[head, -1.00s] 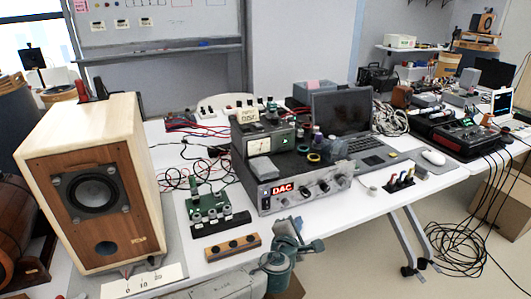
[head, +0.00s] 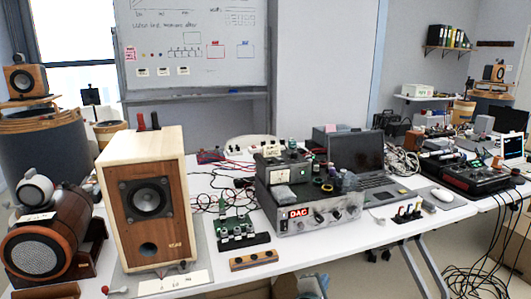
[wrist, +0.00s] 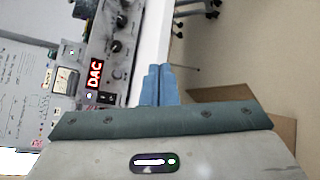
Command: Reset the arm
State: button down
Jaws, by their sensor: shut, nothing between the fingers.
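My gripper (wrist: 159,76) shows in the wrist view as two blue fingers pressed together, with nothing between them. It is beside the front edge of the white table, close to the DAC unit (wrist: 115,45). The DAC unit also stands on the table in the head view (head: 335,216), with a small meter box on top.
A wooden speaker (head: 148,204) stands at the table's left. A green circuit board (head: 237,228) and a wooden block (head: 253,260) lie near the front edge. A laptop (head: 360,160) stands behind the DAC unit. A cardboard box (wrist: 240,103) is below the table, beside my gripper.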

jog(key=s+d+f+m+g+p, duration=0.3)
jog(key=s+d+f+m+g, duration=0.3)
jog(key=d+m, duration=0.1)
jog(key=s+a+f+m+g+y+p, duration=0.1)
jog(key=s+m+g+y+p, duration=0.1)
jog(key=s+m+g, duration=0.25)
jog(key=s+a+r+m+y+p, duration=0.1)
jog(key=s+r, duration=0.3)
jog(key=r, duration=0.6)
jog(key=s+a+r+m+y+p, duration=0.2)
jog(key=s+a+r+m+p, duration=0.1)
jog(key=r, duration=0.7)
jog(key=s+a+r+m+y+p, duration=0.2)
jog(key=s+r, duration=0.3)
jog(key=r, duration=0.4)
jog(key=shift+s+a+r+m+p, duration=0.15)
jog(key=shift+a+r+m+p, duration=0.15)
jog(key=shift+r+m+p, duration=0.25)
jog(key=shift+f, duration=0.15)
